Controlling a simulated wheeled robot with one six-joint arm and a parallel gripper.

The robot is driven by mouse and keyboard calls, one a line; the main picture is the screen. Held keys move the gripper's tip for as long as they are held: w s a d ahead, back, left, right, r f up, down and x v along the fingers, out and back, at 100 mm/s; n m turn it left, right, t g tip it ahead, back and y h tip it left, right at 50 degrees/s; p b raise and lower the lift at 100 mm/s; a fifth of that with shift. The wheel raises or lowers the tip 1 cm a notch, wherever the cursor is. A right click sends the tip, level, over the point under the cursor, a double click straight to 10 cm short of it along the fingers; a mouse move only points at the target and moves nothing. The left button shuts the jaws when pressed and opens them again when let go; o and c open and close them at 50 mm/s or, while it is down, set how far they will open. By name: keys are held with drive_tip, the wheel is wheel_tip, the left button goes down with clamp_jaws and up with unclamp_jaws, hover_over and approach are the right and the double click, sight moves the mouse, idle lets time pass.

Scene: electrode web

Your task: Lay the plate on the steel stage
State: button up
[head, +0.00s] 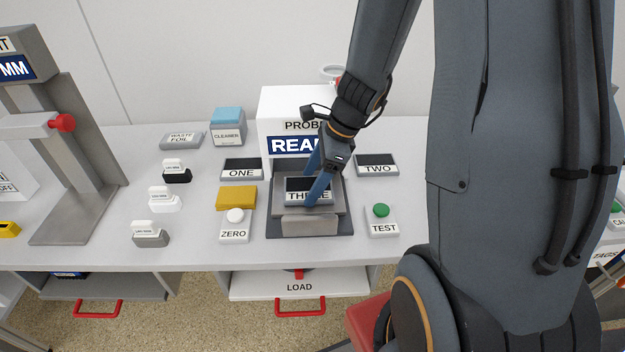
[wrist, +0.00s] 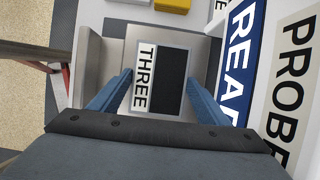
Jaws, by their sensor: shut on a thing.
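The plate labelled THREE (head: 297,197) has a dark face and a white label strip. It lies over the steel stage (head: 275,205) in front of the white probe unit (head: 290,104). My gripper (head: 311,184) reaches down from above, its blue fingers on either side of the plate. In the wrist view the plate (wrist: 172,80) sits between the two fingers (wrist: 160,88), within the outline of the steel stage (wrist: 205,45). I cannot tell whether the plate's underside touches the stage.
Plates ONE (head: 242,169) and TWO (head: 377,165) lie on the bench on either side of the probe unit. A ZERO button (head: 235,216), a yellow block (head: 236,197) and a green TEST button (head: 381,211) flank the stage. A grey stand (head: 85,150) is at left.

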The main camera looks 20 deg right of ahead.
drive_tip(key=o, duration=0.8)
drive_tip(key=shift+f, duration=0.1)
drive_tip(key=shift+o, duration=0.2)
drive_tip(key=shift+r, duration=0.25)
drive_tip(key=v, duration=1.1)
drive_tip(key=s+a+f+n+h, duration=0.1)
drive_tip(key=s+n, duration=0.1)
drive_tip(key=n, duration=0.5)
drive_tip(key=s+a+f+n+h, duration=0.1)
drive_tip(key=s+a+f+n, duration=0.1)
drive_tip(key=n, duration=0.5)
drive_tip(key=s+a+f+n+h, duration=0.1)
drive_tip(key=s+a+n+h, duration=0.1)
drive_tip(key=s+n, duration=0.2)
drive_tip(key=shift+s+f+n+b, duration=0.1)
drive_tip(key=shift+f+n+b, duration=0.1)
drive_tip(key=shift+n, duration=0.7)
drive_tip(key=shift+s+f+n+b, duration=0.1)
drive_tip(key=shift+f+n+b, duration=0.1)
drive_tip(key=shift+n, duration=0.7)
